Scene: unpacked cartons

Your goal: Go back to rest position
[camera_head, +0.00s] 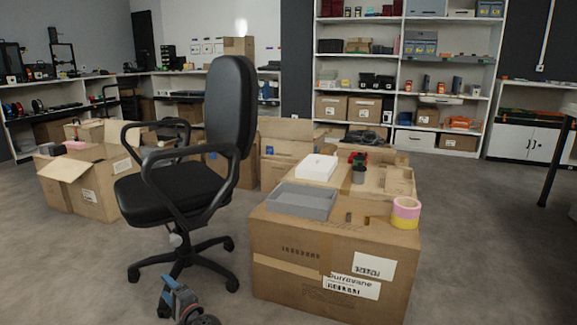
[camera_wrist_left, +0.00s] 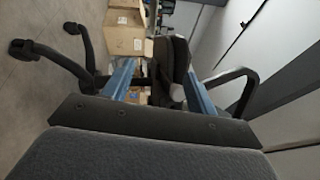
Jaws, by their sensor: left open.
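My left gripper (camera_head: 168,293) shows low in the head view, in front of the black office chair's wheeled base. In the left wrist view its two blue fingers (camera_wrist_left: 158,88) stand well apart, with nothing between them that I can see held. The chair shows tilted beyond them there. My right gripper is in neither view.
The black office chair (camera_head: 232,110) stands close in front on the left. A large carton (camera_head: 300,255) right of it carries a grey tray (camera_head: 302,201) and a roll of tape (camera_head: 405,212). Open cartons (camera_head: 95,185) lie at left. The floor at right is clear.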

